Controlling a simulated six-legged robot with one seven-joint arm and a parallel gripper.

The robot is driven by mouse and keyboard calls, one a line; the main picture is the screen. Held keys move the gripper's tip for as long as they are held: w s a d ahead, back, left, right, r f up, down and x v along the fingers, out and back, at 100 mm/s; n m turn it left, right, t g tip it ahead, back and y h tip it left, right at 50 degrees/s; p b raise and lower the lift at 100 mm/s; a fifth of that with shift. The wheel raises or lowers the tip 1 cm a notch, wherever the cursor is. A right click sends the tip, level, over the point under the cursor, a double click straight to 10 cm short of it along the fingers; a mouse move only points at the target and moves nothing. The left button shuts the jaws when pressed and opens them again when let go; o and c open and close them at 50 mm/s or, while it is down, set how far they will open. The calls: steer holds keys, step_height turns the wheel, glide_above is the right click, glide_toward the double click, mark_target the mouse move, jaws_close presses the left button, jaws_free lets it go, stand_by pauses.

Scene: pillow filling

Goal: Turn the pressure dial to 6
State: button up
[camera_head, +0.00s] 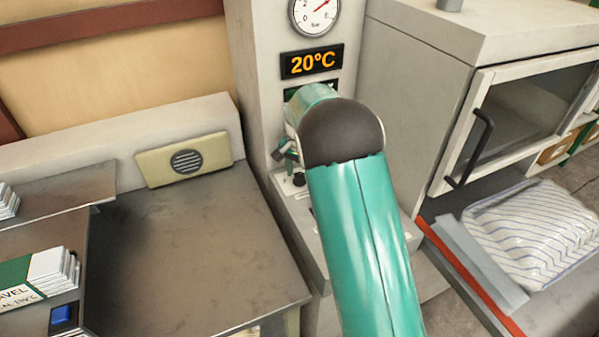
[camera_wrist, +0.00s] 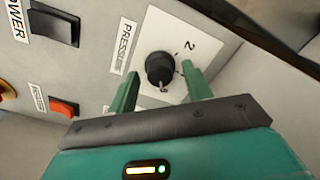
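The pressure dial (camera_wrist: 159,68) is a round black knob on a white plate (camera_wrist: 147,35) labelled PRESSURE in the wrist view. A "2" shows beside it on the plate; the other marks are partly hidden or too small to read. My gripper (camera_wrist: 162,80) is open, with one green finger on each side of the knob and a gap to both. I cannot tell how far the fingertips reach past the knob's face. In the head view my arm hides the dial and most of my gripper. The round gauge (camera_head: 315,14) has a red needle pointing up and right.
A black power switch (camera_wrist: 54,25) and a red switch (camera_wrist: 64,107) share the panel. The head view shows a 20°C display (camera_head: 311,62), a glass-doored cabinet (camera_head: 525,100) at right, a striped pillow (camera_head: 530,230) below it, and a clear metal tabletop (camera_head: 190,255) at left.

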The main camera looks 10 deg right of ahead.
mark_target(300, 174)
step_height(300, 174, up, 14)
steer(key=shift+f, duration=0.15)
stand_by(0.6)
